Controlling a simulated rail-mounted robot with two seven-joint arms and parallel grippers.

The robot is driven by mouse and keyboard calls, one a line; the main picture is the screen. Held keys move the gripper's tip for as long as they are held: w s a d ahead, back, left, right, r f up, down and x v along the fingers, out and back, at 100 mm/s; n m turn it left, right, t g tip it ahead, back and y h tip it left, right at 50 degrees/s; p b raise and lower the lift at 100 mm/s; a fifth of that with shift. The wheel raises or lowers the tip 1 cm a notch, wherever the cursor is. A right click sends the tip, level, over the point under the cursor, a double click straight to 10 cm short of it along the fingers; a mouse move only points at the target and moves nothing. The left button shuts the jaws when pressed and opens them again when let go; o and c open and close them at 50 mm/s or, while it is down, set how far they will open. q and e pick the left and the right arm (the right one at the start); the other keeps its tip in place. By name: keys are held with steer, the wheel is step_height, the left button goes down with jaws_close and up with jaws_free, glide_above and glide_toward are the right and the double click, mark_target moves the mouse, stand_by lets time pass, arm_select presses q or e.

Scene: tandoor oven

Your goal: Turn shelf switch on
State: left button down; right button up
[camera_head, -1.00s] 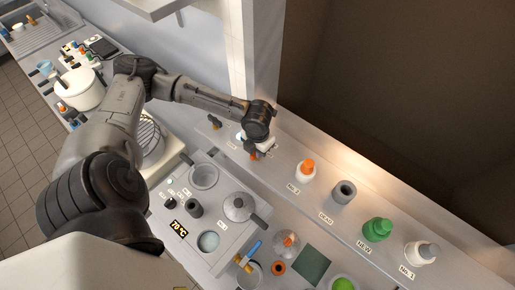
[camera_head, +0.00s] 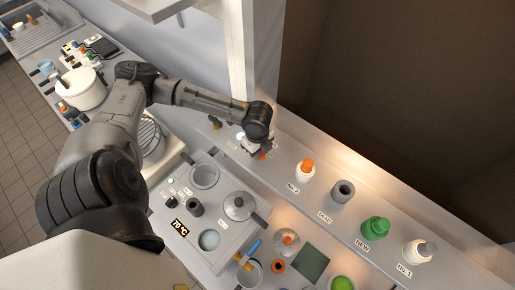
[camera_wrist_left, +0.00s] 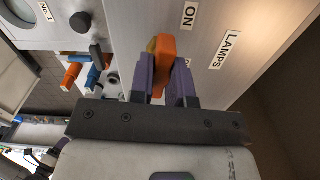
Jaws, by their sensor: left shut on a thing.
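The shelf switch is an orange lever (camera_wrist_left: 163,52) on the light grey shelf panel. In the left wrist view it stands between the purple fingers of my left gripper (camera_wrist_left: 162,75), which is shut on it. An "ON" label (camera_wrist_left: 189,15) and a "LAMPS" label (camera_wrist_left: 227,50) are on the panel to its right. In the head view my left gripper (camera_head: 254,149) is down at the left part of the long shelf (camera_head: 284,166), and my wrist hides much of the switch area. My right gripper is in neither current view.
Along the shelf to the right stand an orange-capped bottle (camera_head: 306,172), a grey jar (camera_head: 342,192), a green bottle (camera_head: 376,230) and a white bottle (camera_head: 418,251). Below is a cooking unit with a lidded pot (camera_head: 239,207) and a 70 °C display (camera_head: 180,228).

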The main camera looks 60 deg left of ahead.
arm_select(q)
steer(key=c, duration=1.1)
jaws_free()
steer(key=shift+n, duration=0.3)
steer(key=shift+r, duration=3.5)
